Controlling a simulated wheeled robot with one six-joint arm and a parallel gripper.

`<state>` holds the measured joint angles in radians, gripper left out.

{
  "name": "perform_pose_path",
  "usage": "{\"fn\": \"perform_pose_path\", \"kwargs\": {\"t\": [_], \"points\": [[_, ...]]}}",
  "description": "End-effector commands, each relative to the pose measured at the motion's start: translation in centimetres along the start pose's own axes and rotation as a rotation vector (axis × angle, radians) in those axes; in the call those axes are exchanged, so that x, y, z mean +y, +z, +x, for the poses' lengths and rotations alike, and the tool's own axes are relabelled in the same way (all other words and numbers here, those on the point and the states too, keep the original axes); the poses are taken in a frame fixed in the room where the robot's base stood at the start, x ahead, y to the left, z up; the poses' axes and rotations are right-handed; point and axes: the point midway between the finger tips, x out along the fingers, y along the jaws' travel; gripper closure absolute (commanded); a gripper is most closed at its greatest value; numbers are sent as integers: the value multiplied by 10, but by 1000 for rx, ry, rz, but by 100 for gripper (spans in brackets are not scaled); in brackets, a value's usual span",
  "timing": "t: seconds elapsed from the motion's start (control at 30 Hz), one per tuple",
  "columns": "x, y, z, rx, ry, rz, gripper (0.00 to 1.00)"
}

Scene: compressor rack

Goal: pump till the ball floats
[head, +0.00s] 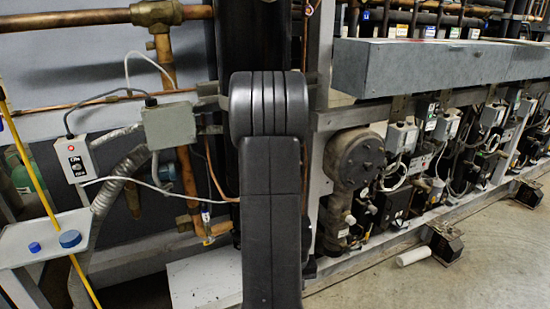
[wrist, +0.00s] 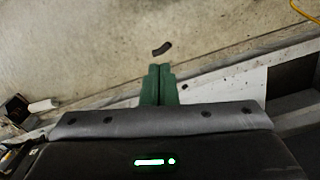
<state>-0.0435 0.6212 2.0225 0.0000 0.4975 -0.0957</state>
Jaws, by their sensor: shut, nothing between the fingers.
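My gripper's two green fingers (wrist: 159,72) are together and empty in the wrist view, pointing out over the concrete floor. The gripper does not show in the head view, where my arm fills the middle. A pale shelf (head: 30,249) at the left of the head view carries a small blue knob-like piece (head: 35,247) and a larger blue round piece (head: 70,239). I cannot tell whether either is the pump or the ball. No floating ball can be made out. My gripper is not at the shelf in the wrist view.
A yellow pole (head: 50,205) slants past the shelf. A grey switch box (head: 74,160) and pipes stand behind it. A white cylinder (head: 413,256) lies on the floor by the rack. A small dark piece (wrist: 162,49) lies on open floor beyond my fingers.

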Motion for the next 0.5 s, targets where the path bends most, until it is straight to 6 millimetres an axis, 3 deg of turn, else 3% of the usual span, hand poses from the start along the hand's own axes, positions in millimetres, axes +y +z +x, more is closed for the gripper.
{"fn": "perform_pose_path", "kwargs": {"t": [0.5], "points": [[-26, 7, 0, -1, 0, -1, 100]]}}
